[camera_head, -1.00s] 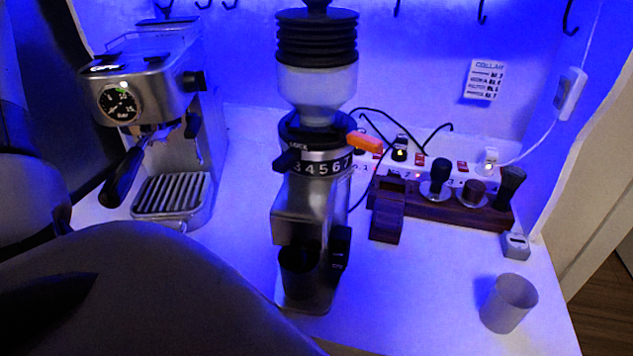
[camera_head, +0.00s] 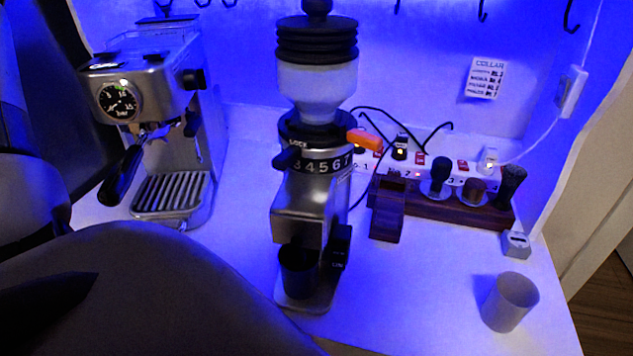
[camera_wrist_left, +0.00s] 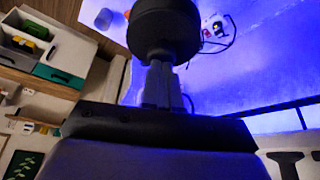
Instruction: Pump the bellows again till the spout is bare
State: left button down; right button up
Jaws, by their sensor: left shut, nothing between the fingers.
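The grinder (camera_head: 312,215) stands upright mid-counter. Its black ribbed bellows (camera_head: 317,40) sits on the pale hopper (camera_head: 317,88), folds close together, with its knob cut off by the top edge. A dark cup (camera_head: 297,275) stands under the grinder's front; the spout there is too dark to tell whether grounds cling to it. In the left wrist view my left gripper (camera_wrist_left: 160,80) is shut and empty, its tips at the dark round bellows top (camera_wrist_left: 163,35); I cannot tell whether they touch. In the head view that gripper is out of frame. My right gripper is not in view.
An espresso machine (camera_head: 155,120) stands at left. A wooden rack (camera_head: 440,208) with tools and a power strip (camera_head: 420,165) are behind right. A grey cup (camera_head: 510,302) stands front right near the counter edge. The counter between grinder and grey cup is clear.

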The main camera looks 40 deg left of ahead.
pick_arm(q)
jog(key=shift+r+p, duration=0.9)
jog(key=shift+r, duration=2.55)
